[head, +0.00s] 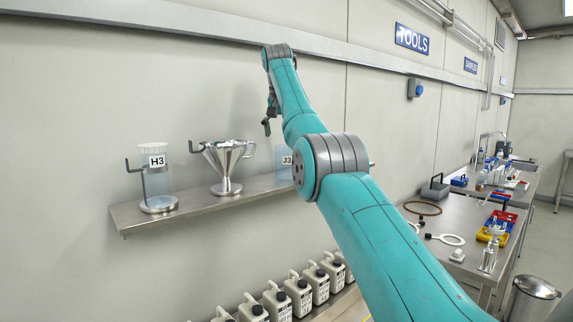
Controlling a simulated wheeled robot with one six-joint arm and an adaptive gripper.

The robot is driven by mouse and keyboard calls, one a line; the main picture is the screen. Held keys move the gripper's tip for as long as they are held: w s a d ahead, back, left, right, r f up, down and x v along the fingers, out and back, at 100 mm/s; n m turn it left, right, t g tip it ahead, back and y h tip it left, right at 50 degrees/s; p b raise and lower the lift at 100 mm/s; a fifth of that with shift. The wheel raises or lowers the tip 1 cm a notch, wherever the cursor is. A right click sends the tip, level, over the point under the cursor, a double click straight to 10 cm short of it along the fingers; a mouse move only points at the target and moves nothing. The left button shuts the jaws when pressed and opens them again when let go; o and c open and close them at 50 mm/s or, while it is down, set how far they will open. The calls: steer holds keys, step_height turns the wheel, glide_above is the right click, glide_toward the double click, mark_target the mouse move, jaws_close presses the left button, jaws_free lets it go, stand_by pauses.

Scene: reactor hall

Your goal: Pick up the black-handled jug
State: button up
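A clear jug labelled H3 (155,180) stands upright at the left of the wall shelf, with a dark handle on its left side. A shiny metal funnel-shaped vessel (226,165) with a dark handle at its upper left stands in the middle. A bluish clear container labelled J3 (283,163) stands further right, partly hidden by my arm; its handle cannot be made out. My gripper (267,126) hangs in front of the wall, above the shelf and apart from these vessels. It is small and seen side-on, so its opening cannot be told.
The metal shelf (135,218) runs along the wall. Several white canisters with black caps (300,292) stand in a row below it. A workbench (462,213) at right holds rings, a dark box and coloured trays. A metal bin (535,290) stands on the floor at lower right.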

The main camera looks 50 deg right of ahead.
mark_target(287, 154)
steer(key=shift+x, duration=3.9)
steer(key=shift+c, duration=0.2)
steer(key=c, duration=1)
